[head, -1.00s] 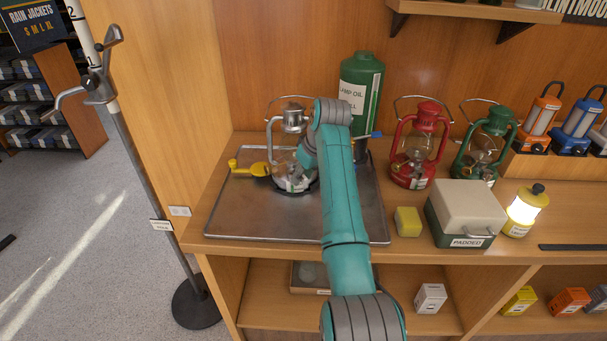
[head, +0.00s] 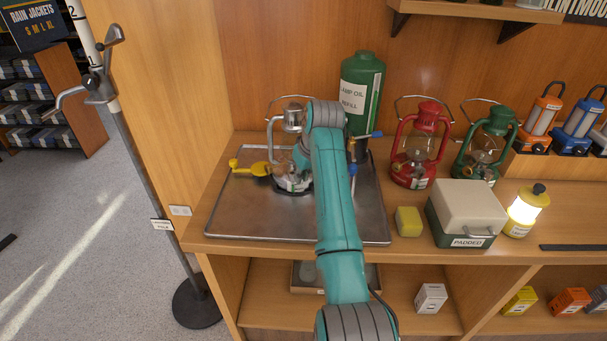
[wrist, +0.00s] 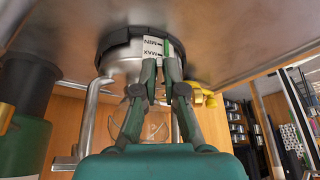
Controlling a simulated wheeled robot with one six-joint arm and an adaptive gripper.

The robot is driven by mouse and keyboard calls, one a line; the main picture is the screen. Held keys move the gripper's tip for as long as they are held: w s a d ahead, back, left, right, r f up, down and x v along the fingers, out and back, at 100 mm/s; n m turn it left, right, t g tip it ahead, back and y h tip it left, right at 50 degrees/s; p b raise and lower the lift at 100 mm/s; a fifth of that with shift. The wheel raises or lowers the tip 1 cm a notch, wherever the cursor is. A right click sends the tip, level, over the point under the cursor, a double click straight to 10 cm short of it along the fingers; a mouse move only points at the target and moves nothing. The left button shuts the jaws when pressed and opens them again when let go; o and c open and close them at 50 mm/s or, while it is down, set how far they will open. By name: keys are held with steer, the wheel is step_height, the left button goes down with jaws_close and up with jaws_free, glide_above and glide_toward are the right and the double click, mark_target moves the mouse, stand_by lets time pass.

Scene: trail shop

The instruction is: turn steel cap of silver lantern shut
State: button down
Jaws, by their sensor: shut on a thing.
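The silver lantern (head: 292,118) stands on the metal tray (head: 240,215) in the head view, its wire bail raised. My arm covers part of its right side. In the wrist view the lantern looks upside down, and its silver tank (wrist: 122,68) carries a white MIN/MAX label (wrist: 153,47). My gripper (wrist: 165,62) is at the tank beside that label, with its two fingers close together and shut on a small part there. The fingers hide that part, apparently the steel cap. I cannot see how far the cap is turned.
A green lamp oil bottle (head: 362,75) with a blue-handled tap stands behind right. Red (head: 425,140) and green (head: 490,140) lanterns, a yellow block (head: 408,221) and a padded box (head: 465,212) are further right. The tray's front is clear.

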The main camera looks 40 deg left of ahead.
steer(key=m, duration=0.1)
steer(key=s+a+m+t, duration=0.1)
steer(key=m, duration=0.1)
steer(key=s+m+h, duration=0.1)
steer(key=m, duration=0.1)
steer(key=shift+a+t, duration=0.25)
steer(key=shift+t, duration=0.15)
steer(key=m, duration=0.1)
steer(key=a+m+h, duration=0.1)
steer(key=m, duration=0.2)
steer(key=shift+s+a+r+m+t+h, duration=0.1)
steer(key=shift+s+a+m+t+h, duration=0.2)
steer(key=shift+s+a+m+t, duration=0.1)
steer(key=m, duration=0.1)
steer(key=a+m+h, duration=0.1)
steer(key=shift+s+m, duration=0.1)
steer(key=shift+m, duration=0.2)
steer(key=shift+a+m+h, duration=0.35)
steer(key=shift+m, duration=0.5)
steer(key=shift+a+m+h, duration=0.3)
steer(key=shift+m+h, duration=0.05)
steer(key=shift+m, duration=0.5)
steer(key=shift+a+m, duration=0.1)
steer(key=shift+m, duration=0.2)
steer(key=c, duration=1.3)
jaws_free()
steer(key=shift+o, duration=0.2)
